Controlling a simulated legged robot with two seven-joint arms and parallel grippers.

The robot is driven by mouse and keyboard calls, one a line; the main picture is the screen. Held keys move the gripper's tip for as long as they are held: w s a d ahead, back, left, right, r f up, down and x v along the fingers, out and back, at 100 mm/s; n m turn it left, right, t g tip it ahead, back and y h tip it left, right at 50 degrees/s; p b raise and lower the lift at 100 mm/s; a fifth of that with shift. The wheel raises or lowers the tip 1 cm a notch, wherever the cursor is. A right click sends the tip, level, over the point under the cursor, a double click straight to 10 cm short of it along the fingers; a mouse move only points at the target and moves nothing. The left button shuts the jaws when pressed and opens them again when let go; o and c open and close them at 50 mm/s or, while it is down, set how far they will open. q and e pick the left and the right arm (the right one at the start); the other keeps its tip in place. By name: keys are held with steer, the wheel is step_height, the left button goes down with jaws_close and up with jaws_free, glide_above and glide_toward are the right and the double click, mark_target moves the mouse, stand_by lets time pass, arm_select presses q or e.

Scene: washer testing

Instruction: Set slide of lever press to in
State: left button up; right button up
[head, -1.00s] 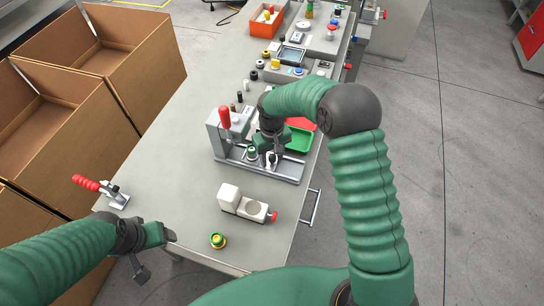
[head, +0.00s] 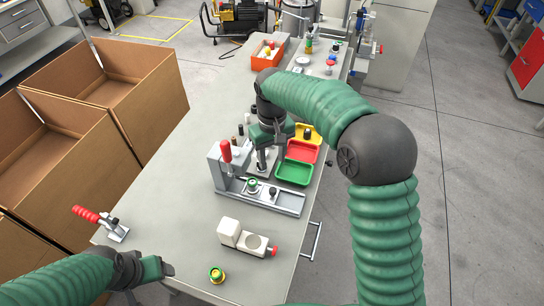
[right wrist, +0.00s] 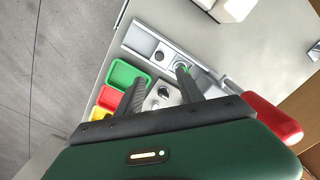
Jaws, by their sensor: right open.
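The lever press (head: 295,203) is a grey fixture with a red-handled lever (head: 225,152) at its left end and a long flat base. A green-topped round part (head: 252,185) and a dark knob (head: 273,193) sit along the base. My right gripper (head: 263,165) is just beyond the press. In the right wrist view its open fingers (right wrist: 160,92) straddle, from above, a small grey block with a black knob (right wrist: 163,93); I cannot tell whether they touch it. The press base (right wrist: 145,42) lies past the fingertips. My left gripper (head: 160,268) is near the table's front left edge; its jaws are unclear.
Green (head: 294,173) and red (head: 302,151) trays stand right of my right gripper, with a yellow bin (head: 308,133) behind. A white block fixture (head: 245,238) and a yellow-green button (head: 216,275) are in front. A red-handled clamp (head: 100,222) stands left.

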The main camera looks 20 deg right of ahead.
mark_target(273, 189)
steer(key=s+d+m+t+y+p, duration=0.1)
steer(key=d+m+y+p, duration=0.3)
steer(key=m, duration=0.8)
steer(key=s+d+m+t+p, duration=0.15)
steer(key=m+p, duration=0.35)
steer(key=m, duration=0.7)
steer(key=shift+g, duration=0.35)
steer(key=x, duration=1.1)
steer(key=p+x, duration=0.1)
steer(key=x, duration=0.5)
steer(key=shift+s+d+f, duration=0.1)
steer(key=shift+d+f, duration=0.2)
steer(key=shift+f, duration=0.1)
steer(key=shift+a, duration=0.1)
steer(key=shift+c, duration=0.5)
steer(key=shift+c, duration=1.3)
jaws_close()
steer(key=shift+r, duration=0.1)
